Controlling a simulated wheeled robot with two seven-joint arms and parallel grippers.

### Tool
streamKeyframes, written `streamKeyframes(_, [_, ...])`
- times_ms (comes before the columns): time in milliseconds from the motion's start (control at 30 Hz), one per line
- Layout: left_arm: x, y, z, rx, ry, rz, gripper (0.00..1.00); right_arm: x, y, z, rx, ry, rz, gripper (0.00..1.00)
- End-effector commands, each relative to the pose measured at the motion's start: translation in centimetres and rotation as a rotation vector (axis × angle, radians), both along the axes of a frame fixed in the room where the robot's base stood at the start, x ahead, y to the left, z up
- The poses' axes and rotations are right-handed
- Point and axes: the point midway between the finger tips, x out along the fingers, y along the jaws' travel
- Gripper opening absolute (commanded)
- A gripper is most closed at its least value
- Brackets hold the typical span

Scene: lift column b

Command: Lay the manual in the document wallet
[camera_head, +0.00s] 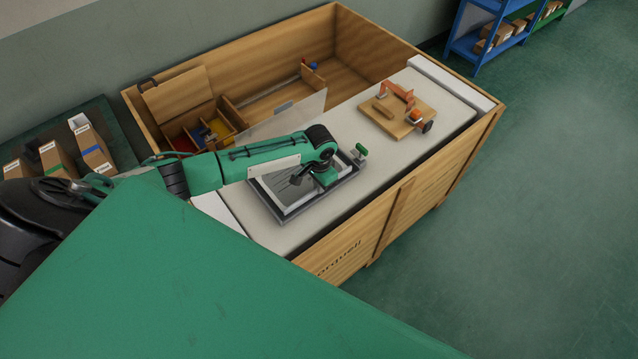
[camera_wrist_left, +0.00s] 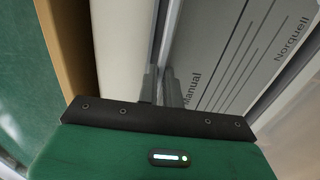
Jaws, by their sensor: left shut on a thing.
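The manual (camera_wrist_left: 235,55) is a grey sheet or booklet with dark lines and the words "Manual" and "Norquell", filling the right of the left wrist view. In the head view the manual (camera_head: 283,190) lies over the dark-rimmed document wallet (camera_head: 318,205) on the pale crate top. Whether it lies fully inside the rim cannot be told. My left gripper (camera_head: 297,179) points down at it; in the wrist view its fingers (camera_wrist_left: 163,88) are shut at the manual's edge beside the lettering. My arm hides part of the manual and wallet. My right gripper is not in view.
A wooden board with an orange clamp (camera_head: 410,118) stands right of the wallet. A small green piece (camera_head: 361,151) is by the wallet's far right corner. A translucent panel (camera_head: 285,117) rises behind. The open crate (camera_head: 385,45) has compartments with small parts. The pale top's front is clear.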

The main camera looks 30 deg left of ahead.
Motion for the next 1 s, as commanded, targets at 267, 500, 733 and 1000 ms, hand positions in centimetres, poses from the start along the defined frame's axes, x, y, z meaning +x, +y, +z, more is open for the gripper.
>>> streamKeyframes(267, [0.0,0.0,-0.3,0.000,-0.001,0.000,0.00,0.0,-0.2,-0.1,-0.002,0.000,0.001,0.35])
streamKeyframes(500, [0.0,0.0,-0.6,0.000,-0.001,0.001,0.00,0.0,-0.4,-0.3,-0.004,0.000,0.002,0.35])
streamKeyframes(733, [0.0,0.0,-0.9,0.000,0.000,0.001,0.00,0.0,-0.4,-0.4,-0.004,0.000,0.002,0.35])
streamKeyframes(1000, [0.0,0.0,-1.1,0.000,-0.001,0.001,0.00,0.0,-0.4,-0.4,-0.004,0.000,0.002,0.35])
